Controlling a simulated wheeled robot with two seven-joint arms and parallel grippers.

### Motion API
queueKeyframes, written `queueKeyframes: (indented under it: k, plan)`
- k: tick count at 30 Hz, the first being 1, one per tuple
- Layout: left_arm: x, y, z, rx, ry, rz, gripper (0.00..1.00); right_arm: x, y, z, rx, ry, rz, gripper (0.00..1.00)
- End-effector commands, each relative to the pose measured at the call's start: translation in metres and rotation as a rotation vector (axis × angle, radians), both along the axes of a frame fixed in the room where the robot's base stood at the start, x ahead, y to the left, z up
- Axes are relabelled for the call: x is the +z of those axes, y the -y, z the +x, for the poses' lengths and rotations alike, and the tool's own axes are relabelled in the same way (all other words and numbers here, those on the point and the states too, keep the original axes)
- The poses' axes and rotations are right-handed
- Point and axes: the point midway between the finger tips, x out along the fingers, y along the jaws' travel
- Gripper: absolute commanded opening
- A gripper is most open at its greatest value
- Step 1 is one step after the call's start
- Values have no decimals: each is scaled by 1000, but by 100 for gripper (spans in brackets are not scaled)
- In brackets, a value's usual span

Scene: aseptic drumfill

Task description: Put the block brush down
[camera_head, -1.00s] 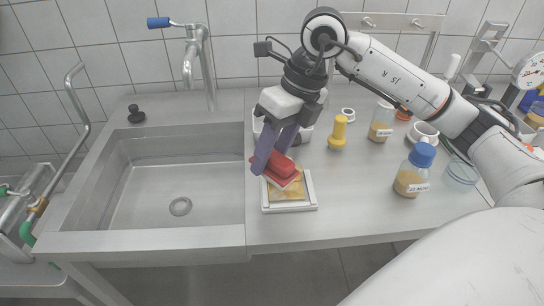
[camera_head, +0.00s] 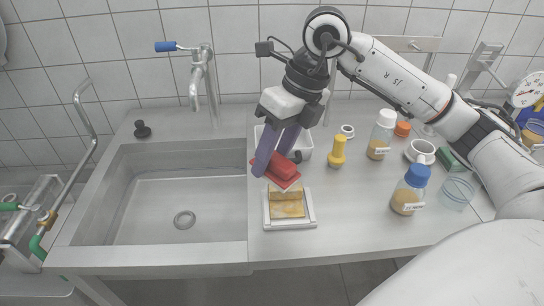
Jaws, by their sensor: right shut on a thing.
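The block brush (camera_head: 279,171) has a red back and a paler underside. My right gripper (camera_head: 275,160) is shut on it, with its purple fingers on either side of the red part. The brush is tilted and appears held above the back part of a white-rimmed tray (camera_head: 312,212) with a yellowish-brown surface inside. The gap between brush and tray is hard to judge. My left gripper is not in view.
A steel sink (camera_head: 183,190) lies to the left. A white container (camera_head: 307,150) stands behind the brush.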

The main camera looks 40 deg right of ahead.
Motion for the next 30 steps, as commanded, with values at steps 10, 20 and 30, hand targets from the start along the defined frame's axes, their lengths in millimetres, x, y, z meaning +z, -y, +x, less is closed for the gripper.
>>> queueKeyframes:
  k: [10, 20, 30]
  plan:
    - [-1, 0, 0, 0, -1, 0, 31, -1, 0, 0, 0, 0, 0, 3]
    - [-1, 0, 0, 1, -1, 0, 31, -1, 0, 0, 2, 0, 1, 3]
    - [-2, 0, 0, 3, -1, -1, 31, -14, -20, -8, 408, -1, 2, 3]
